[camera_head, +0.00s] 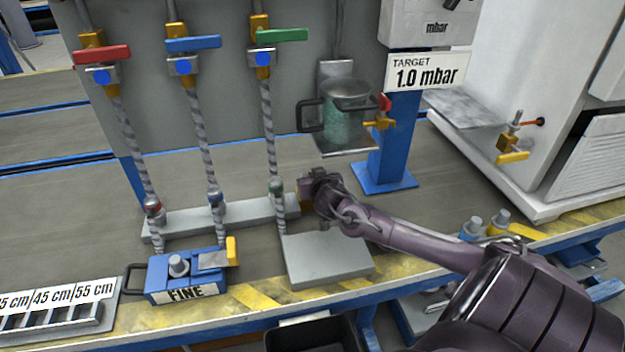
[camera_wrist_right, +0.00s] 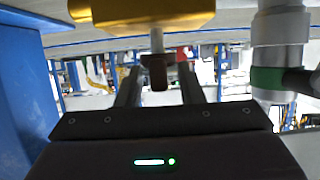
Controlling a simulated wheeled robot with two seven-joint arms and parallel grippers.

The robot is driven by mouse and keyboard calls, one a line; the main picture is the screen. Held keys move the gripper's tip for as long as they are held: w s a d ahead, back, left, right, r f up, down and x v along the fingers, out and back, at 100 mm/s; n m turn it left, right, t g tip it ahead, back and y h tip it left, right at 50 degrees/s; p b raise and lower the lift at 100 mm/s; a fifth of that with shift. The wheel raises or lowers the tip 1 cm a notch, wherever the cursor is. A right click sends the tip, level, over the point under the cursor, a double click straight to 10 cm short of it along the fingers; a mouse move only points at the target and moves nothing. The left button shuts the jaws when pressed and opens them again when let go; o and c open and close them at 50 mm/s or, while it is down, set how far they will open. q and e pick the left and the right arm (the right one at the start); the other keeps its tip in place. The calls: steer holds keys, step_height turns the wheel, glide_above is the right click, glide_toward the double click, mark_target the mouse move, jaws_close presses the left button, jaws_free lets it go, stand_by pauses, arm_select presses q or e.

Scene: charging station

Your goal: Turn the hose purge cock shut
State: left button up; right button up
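My right gripper (camera_head: 318,186) is low at the front of the panel, beside the green-marked coupling (camera_head: 276,188) of the right-hand hose. A small brass-coloured fitting, likely the hose purge cock (camera_head: 306,199), shows partly behind it. In the right wrist view the brass body (camera_wrist_right: 140,14) is just beyond the fingertips. A short dark piece (camera_wrist_right: 157,74) lies between the two spread fingers (camera_wrist_right: 160,80). I cannot tell whether they press on it. The green-banded coupling (camera_wrist_right: 267,80) stands to the right there. My left gripper is out of view.
Red (camera_head: 102,54), blue (camera_head: 193,44) and green (camera_head: 283,35) valve levers sit above. A grey block (camera_head: 322,260) and blue FINE box (camera_head: 187,278) are in front.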

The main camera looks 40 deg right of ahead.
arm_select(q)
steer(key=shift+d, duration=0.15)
arm_select(e)
steer(key=shift+w+d+f, duration=0.1)
steer(key=shift+w, duration=0.1)
jaws_close()
